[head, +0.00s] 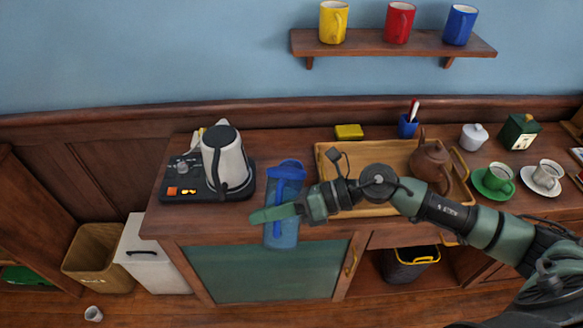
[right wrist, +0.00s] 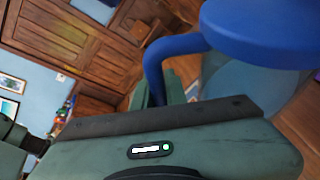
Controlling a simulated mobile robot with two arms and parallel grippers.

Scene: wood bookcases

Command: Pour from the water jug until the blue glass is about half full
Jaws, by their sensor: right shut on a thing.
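The water jug (head: 285,174) is clear blue with a darker blue lid and handle, and looks upright. It shows at the counter's front edge, its lower part overlapping the cabinet front. My right gripper (head: 278,211) is shut on the jug at its handle. In the right wrist view, the blue handle (right wrist: 164,66) rises from behind my gripper to the lid (right wrist: 265,28), and the clear body (right wrist: 250,88) shows beneath. I cannot make out the water level. I see no blue glass in either view. My left gripper is not in view.
On the wooden counter (head: 190,222) stand a kettle (head: 226,158) on a dark base, a wooden tray (head: 328,192) with a brown teapot (head: 430,160), and a green cup (head: 498,176). Several mugs sit on a wall shelf (head: 400,46). A small white cup (head: 93,313) lies on the floor.

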